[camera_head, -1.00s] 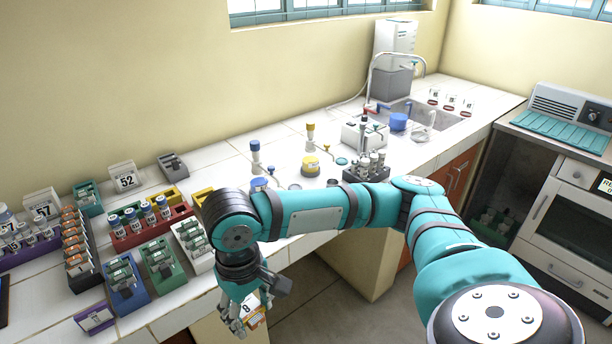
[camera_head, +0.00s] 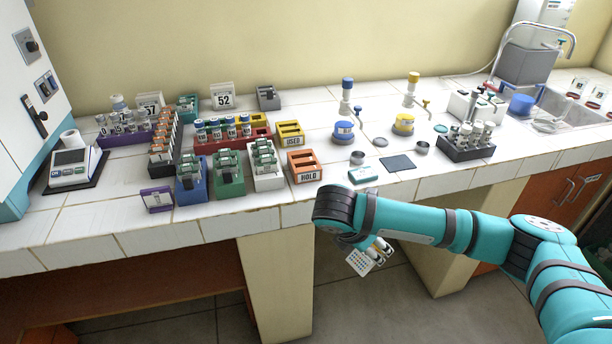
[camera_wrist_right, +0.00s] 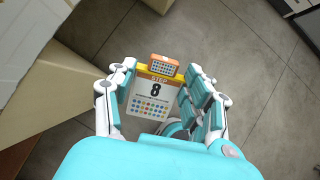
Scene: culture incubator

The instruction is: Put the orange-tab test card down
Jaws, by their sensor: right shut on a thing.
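My right gripper (camera_head: 378,252) is shut on the orange-tab test card (camera_head: 358,264) and holds it in front of the bench, above the floor and below the bench's front edge. In the right wrist view the test card (camera_wrist_right: 154,92) is white with colored dots, a large 8 and an orange tab at its top. It sits between the fingers of the right gripper (camera_wrist_right: 164,92). An orange tray marked HOLD (camera_head: 303,165) and a yellow tray marked USED (camera_head: 290,134) stand on the bench, up and left of the gripper. My left gripper is not in view.
Blue (camera_head: 191,183), green (camera_head: 228,180) and white (camera_head: 265,170) racks stand left of the HOLD tray. A dark flat pad (camera_head: 398,163) and a teal-white box (camera_head: 364,175) lie to its right. A tube rack (camera_head: 467,148) stands farther right.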

